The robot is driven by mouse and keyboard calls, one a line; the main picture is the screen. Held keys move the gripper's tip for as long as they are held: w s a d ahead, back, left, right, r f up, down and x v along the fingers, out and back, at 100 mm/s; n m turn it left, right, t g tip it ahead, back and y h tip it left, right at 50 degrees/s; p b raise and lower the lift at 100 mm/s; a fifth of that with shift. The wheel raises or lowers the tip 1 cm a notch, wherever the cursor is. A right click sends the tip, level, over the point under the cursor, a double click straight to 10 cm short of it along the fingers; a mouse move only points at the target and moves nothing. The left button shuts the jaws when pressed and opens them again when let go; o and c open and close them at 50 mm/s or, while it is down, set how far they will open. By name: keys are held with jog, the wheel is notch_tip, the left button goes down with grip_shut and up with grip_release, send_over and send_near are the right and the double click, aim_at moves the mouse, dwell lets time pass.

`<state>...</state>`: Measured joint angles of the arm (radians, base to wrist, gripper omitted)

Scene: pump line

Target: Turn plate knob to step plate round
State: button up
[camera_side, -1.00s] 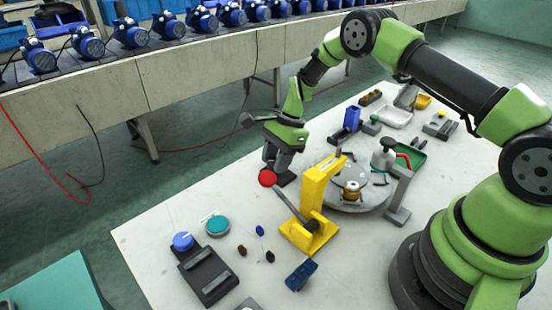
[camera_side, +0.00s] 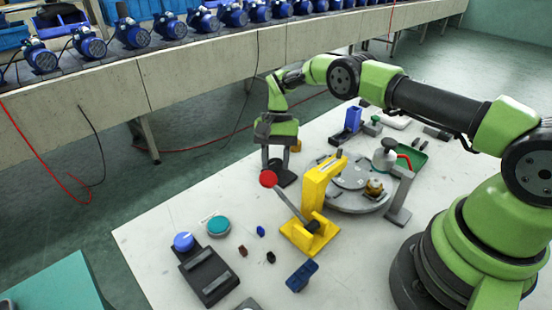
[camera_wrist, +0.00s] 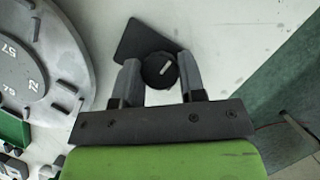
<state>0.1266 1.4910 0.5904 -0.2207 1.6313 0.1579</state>
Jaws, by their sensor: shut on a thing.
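The plate knob (camera_wrist: 160,70) is round and black with a white pointer line, set on a dark flat base (camera_wrist: 139,38). My gripper (camera_wrist: 158,74) is shut on the knob, one finger on each side of it. In the side view my gripper (camera_side: 278,169) points down at the base, left of the yellow press; the knob is hidden there. The round grey plate (camera_side: 345,203) stands behind the press with a brass part (camera_side: 375,187) near its right rim. Part of the plate, with numbers on it, shows at left in the wrist view (camera_wrist: 72,55).
A yellow press (camera_side: 318,195) with a red-ball lever (camera_side: 268,179) stands close to my gripper's right. A grey post (camera_side: 401,195) is right of the plate. A blue-knobbed box (camera_side: 205,272) and a teal button (camera_side: 218,226) lie nearer the front. The table's left edge is close.

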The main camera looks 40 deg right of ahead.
jog(key=shift+n, duration=0.5)
jog(key=o, duration=0.9)
jog(key=shift+v, duration=1.4)
notch_tip(320, 180, up, 7)
jog(key=shift+w+r, duration=0.1)
jog(key=shift+r, duration=0.1)
